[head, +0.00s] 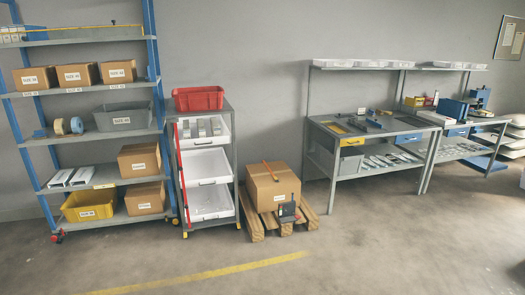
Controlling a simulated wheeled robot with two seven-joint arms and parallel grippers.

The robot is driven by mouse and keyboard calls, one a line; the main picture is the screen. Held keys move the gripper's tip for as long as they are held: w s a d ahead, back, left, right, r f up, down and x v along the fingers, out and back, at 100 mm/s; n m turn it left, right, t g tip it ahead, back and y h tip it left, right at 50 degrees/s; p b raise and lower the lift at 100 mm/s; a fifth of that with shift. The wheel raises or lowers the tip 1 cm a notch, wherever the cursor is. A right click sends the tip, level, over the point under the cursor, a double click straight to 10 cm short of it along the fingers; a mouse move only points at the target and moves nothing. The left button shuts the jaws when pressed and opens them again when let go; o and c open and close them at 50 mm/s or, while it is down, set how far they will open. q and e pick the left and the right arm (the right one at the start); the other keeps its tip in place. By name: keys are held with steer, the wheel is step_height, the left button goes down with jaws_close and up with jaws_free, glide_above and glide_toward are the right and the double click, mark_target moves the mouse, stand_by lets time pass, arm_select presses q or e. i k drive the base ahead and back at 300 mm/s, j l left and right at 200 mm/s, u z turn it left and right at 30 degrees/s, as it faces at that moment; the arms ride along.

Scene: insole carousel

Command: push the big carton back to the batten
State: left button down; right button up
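The big carton (272,187) is a brown box with a white label on its front. It sits upright on a wooden pallet (256,227) on the floor, in the middle of the head view. A thin orange-red strip lies on or against its top; I cannot tell what it is. A small black device (288,211) stands at the carton's front right and covers part of it. I cannot make out a batten; the carton's back edge is hidden. Neither of my grippers is in view.
A white-tray rack (206,169) with a red bin (198,98) stands close left of the pallet. A blue-post shelf (97,139) with cartons is further left. A workbench (365,127) stands to the right. The floor in front is clear, with a yellow line (215,272).

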mark_target(266, 195)
steer(key=i+l+z, duration=0.15)
steer(key=i+z, duration=0.25)
steer(key=i, duration=0.55)
steer(key=i+j+z, duration=0.15)
steer(key=i+z, duration=0.25)
steer(key=i, duration=0.55)
